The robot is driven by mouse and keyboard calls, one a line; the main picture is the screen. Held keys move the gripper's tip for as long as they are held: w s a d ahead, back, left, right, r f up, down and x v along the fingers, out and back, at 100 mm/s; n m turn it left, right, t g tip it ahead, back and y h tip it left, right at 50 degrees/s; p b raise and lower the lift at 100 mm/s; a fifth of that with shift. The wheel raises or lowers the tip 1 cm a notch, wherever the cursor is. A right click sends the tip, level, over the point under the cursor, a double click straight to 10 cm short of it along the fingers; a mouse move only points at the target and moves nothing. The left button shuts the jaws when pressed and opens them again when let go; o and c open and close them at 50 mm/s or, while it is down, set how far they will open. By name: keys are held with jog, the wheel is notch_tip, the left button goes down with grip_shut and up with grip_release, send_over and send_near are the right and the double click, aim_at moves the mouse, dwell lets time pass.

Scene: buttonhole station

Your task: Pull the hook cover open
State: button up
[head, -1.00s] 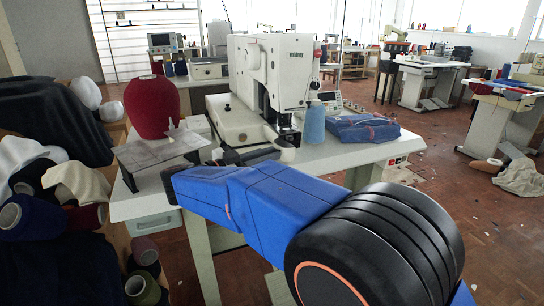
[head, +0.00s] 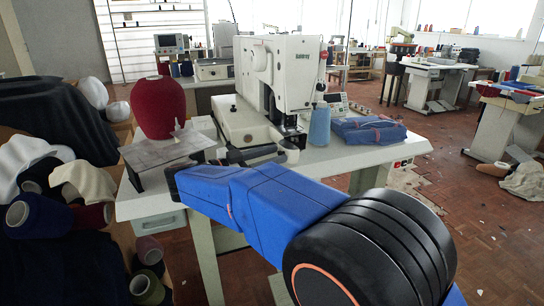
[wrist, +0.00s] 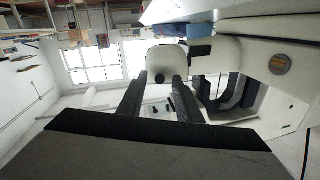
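The white sewing machine (head: 296,70) stands on the table, its low arm (head: 245,122) pointing forward. My gripper (wrist: 160,82) shows two dark fingers, spread apart, in the wrist view. A white rounded piece (wrist: 167,57) lies at and just beyond the fingertips, between them in the picture. I cannot tell whether the fingers touch it. In the head view my blue arm hides part of the gripper and the table's front edge.
A red thread cone (head: 155,108) and a grey plate on legs (head: 165,152) stand left of the machine. Dark cloth and several cones crowd the far left.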

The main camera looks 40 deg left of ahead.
jog(key=v, duration=1.7)
jog(key=shift+s, duration=0.2)
jog(key=shift+c, duration=0.6)
